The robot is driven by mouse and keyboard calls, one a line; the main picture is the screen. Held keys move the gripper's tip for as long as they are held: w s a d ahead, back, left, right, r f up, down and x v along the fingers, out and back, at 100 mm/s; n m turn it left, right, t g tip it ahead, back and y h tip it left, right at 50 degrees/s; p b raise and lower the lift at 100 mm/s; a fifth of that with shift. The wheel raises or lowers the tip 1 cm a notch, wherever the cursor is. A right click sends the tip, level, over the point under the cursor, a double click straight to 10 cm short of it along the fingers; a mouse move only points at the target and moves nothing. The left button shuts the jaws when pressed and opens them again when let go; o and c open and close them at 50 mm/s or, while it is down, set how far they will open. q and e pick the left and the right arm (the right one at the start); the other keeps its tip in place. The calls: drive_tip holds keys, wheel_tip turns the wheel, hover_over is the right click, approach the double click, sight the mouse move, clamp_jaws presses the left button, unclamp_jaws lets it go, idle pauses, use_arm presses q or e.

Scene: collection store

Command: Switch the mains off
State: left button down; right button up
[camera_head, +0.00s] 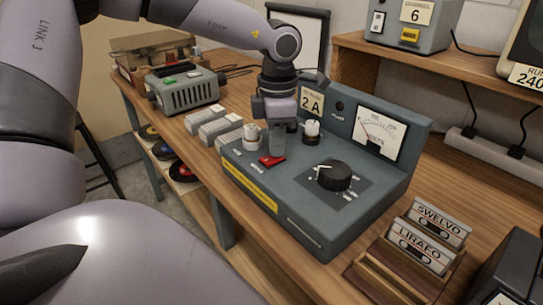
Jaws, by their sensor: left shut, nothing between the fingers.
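A grey-blue power unit (310,225) stands on the wooden bench, with a sloping top panel and an upright back holding a volts meter (378,135). A red switch (272,160) sits at the top panel's left part; its on or off position is hard to read. A large black dial (334,176) is to its right. My right gripper is out of view.
Grey boxes (211,124) and a green-topped device (186,88) stand left of the unit. A wooden rack (385,275) with labelled cassettes (421,246) is at its front right. A shelf (400,58) with a grey box and a power strip (490,150) are behind.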

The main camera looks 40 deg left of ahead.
use_arm(q)
wheel_tip(320, 180, up, 6)
drive_tip(key=p, duration=0.3)
drive_tip(key=shift+r, duration=0.25)
idle(0.5)
